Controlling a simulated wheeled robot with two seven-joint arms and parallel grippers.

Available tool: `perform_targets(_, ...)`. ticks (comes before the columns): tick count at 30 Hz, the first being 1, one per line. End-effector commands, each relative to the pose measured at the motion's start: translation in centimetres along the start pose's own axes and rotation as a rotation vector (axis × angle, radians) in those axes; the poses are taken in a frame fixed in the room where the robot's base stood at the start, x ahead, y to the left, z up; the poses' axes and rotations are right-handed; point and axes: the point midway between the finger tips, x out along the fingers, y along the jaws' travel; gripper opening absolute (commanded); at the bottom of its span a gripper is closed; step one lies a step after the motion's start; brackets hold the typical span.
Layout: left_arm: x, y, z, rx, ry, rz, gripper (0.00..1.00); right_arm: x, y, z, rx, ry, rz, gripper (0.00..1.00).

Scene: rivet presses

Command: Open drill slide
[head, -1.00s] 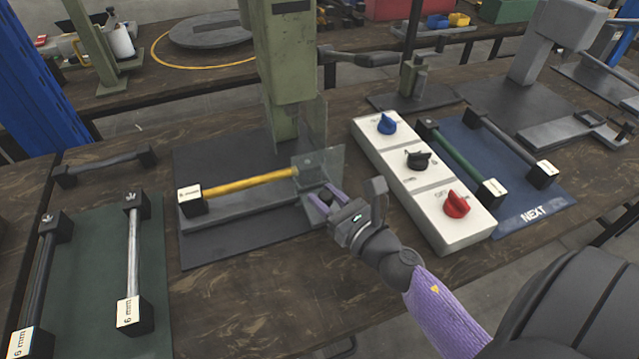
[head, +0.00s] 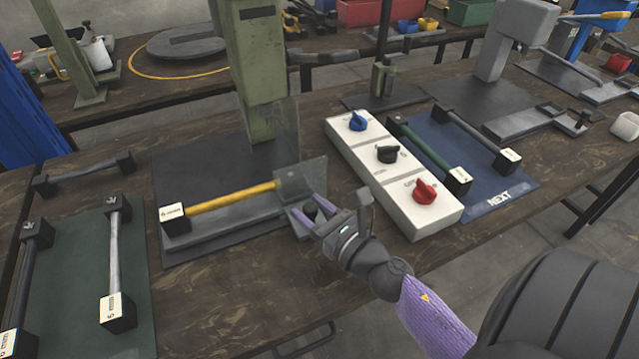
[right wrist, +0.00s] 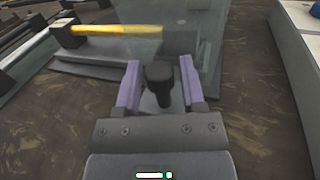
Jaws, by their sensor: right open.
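The drill slide (head: 232,222) is a grey tray on the dark base plate of the green drill press (head: 247,75). A yellow bar with a black, white-faced end block (head: 175,217) lies along it. A clear guard (head: 302,180) stands at its right end. The slide's black knob (head: 311,208) is beside my right gripper (head: 306,215). In the right wrist view, the purple fingers of my right gripper (right wrist: 160,80) are open, one on each side of the knob (right wrist: 158,82). I cannot tell whether they touch it. My left gripper is not in view.
A white control box (head: 395,180) with blue, black and red knobs stands right of the press. Beyond it is a blue NEXT mat (head: 497,200) with bars. A green mat (head: 75,270) with bars lies at left. The wooden bench front is clear.

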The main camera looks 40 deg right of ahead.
Motion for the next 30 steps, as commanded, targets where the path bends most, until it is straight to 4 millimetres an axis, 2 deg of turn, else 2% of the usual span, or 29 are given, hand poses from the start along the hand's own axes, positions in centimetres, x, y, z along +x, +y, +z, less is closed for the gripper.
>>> perform_targets(5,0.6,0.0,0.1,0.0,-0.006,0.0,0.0,-3.0,0.0,-0.3,0.002,0.004,-0.003,0.51)
perform_targets(12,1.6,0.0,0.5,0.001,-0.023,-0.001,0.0,-8.2,0.0,-0.3,0.002,0.005,-0.004,0.51)
perform_targets(15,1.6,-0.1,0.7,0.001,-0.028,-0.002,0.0,-9.3,0.0,-0.2,0.001,0.003,-0.002,0.51)
perform_targets(30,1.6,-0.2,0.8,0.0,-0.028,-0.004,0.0,-9.6,0.0,0.0,-0.001,0.001,-0.001,0.51)
